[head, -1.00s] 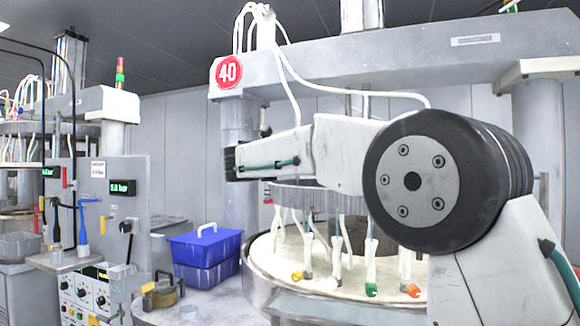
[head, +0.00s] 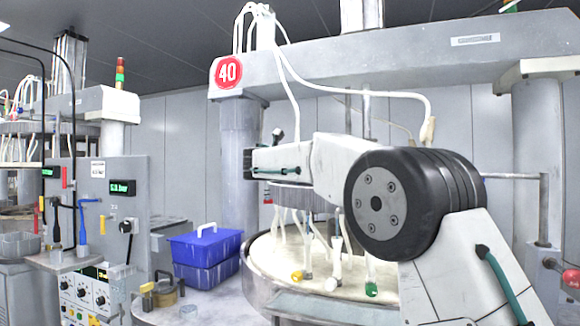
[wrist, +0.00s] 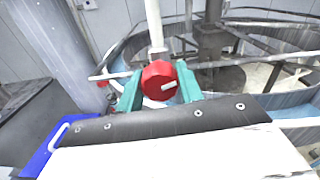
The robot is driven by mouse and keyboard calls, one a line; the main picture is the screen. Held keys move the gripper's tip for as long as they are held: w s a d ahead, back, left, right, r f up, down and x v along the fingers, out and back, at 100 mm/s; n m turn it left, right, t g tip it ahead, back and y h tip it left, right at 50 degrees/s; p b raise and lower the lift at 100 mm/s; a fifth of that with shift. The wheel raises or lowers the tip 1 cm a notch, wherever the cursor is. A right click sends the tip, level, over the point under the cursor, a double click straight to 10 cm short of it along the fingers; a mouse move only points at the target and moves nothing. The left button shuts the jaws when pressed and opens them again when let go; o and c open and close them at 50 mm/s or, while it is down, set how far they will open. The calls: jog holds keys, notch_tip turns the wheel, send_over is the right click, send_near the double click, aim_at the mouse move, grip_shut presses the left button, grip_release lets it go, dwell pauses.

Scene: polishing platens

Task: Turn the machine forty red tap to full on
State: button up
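A round red tap (wrist: 159,81) with a short white mark on its face shows in the middle of the wrist view. The mark lies nearly level, tilted up to the right. The two green fingers of my gripper (wrist: 160,88) stand on either side of the tap, close to its edges. I cannot tell whether they press on it or leave a small gap. In the head view the gripper and this tap are hidden behind my arm. The round red 40 sign (head: 228,72) marks the machine's beam.
A white upright pipe (wrist: 154,22) rises behind the tap. A grey column (wrist: 88,45) is left of it, and the platen basin (wrist: 290,75) is right. A blue box (head: 206,257) stands left of the platen (head: 262,265). Another red knob (head: 551,263) is at far right.

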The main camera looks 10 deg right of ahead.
jog(key=shift+m, duration=0.3)
jog(key=m, duration=0.4)
jog(key=shift+m, duration=0.3)
jog(key=m, duration=1)
jog(key=shift+f+m, duration=0.15)
jog(key=shift+m, duration=0.25)
jog(key=m, duration=0.5)
jog(key=shift+d+m, duration=0.1)
jog(key=shift+m, duration=0.3)
jog(key=shift+f, duration=0.1)
jog(key=o, duration=1)
